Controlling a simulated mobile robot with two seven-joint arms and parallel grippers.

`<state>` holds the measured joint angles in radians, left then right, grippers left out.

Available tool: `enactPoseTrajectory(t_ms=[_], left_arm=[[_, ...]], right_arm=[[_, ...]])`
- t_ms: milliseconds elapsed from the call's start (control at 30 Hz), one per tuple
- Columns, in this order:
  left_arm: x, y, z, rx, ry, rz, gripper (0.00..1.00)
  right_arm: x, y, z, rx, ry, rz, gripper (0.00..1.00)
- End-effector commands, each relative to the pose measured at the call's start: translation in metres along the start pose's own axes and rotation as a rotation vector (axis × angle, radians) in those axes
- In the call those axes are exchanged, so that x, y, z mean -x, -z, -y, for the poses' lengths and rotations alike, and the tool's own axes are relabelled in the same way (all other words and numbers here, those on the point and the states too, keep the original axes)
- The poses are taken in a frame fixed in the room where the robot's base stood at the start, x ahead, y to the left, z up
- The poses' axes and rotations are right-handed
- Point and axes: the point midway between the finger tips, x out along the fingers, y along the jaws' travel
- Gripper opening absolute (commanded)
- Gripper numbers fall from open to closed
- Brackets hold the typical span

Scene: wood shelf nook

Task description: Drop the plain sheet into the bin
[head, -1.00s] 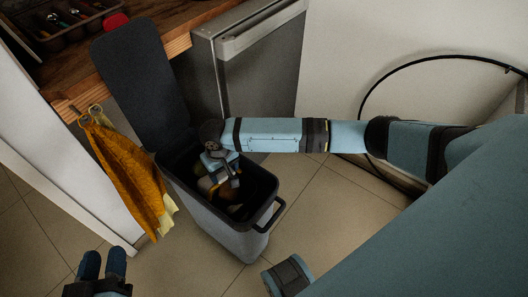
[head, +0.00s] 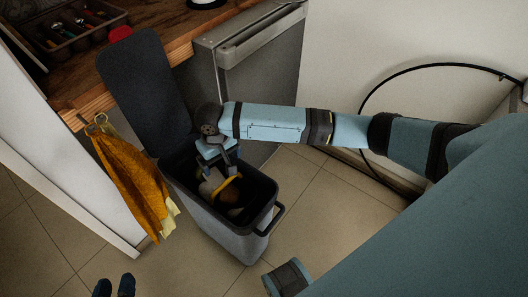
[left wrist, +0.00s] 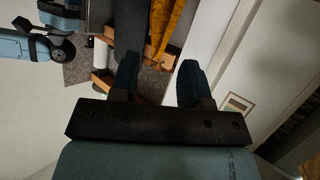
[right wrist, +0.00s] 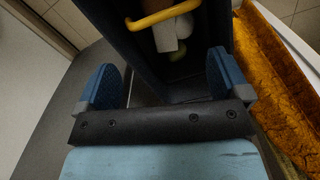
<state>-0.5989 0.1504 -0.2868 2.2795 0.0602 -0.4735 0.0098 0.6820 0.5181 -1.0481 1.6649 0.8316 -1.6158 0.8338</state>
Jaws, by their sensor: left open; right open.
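The grey bin (head: 228,237) stands on the floor with its dark lid (head: 146,88) raised. My right gripper (head: 222,172) is open at the bin's mouth, pointing down. In the right wrist view its two fingers (right wrist: 160,78) are apart with nothing between them. Inside the bin are brown, yellow and pale things; a pale piece (right wrist: 166,36) shows below a yellow bar (right wrist: 162,16). I cannot tell whether any of it is the plain sheet, and I see no sheet elsewhere. My left gripper (head: 115,287) is open and empty at the bottom edge, well away from the bin.
An orange cloth (head: 132,182) hangs on hooks left of the bin. A wooden counter (head: 165,35) with a utensil tray (head: 85,40) is behind, next to a steel appliance (head: 255,85). A black cable (head: 400,72) loops along the right wall. Tiled floor is clear in front.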

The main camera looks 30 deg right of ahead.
Motion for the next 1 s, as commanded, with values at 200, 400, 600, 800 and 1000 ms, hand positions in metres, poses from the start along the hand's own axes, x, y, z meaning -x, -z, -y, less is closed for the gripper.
enactPoseTrajectory(t_ms=[200, 400, 600, 800, 1000], left_arm=[[0.005, -0.012, 0.006, -0.008, 0.023, 0.077, 0.43], [0.005, -0.014, 0.007, -0.01, 0.026, 0.085, 0.43], [0.005, -0.014, 0.007, -0.01, 0.026, 0.084, 0.43], [0.005, -0.014, 0.007, -0.009, 0.025, 0.083, 0.43], [0.011, -0.002, 0.008, -0.011, 0.035, 0.106, 0.43]], right_arm=[[0.04, 0.001, 0.0, -0.001, 0.0, -0.002, 0.94], [0.05, 0.0, 0.0, -0.001, -0.001, -0.001, 0.94], [0.05, 0.0, 0.0, -0.001, -0.001, -0.001, 0.94], [0.05, 0.0, 0.0, -0.001, -0.001, -0.001, 0.94], [0.079, 0.001, 0.0, -0.001, -0.001, -0.002, 0.94]])
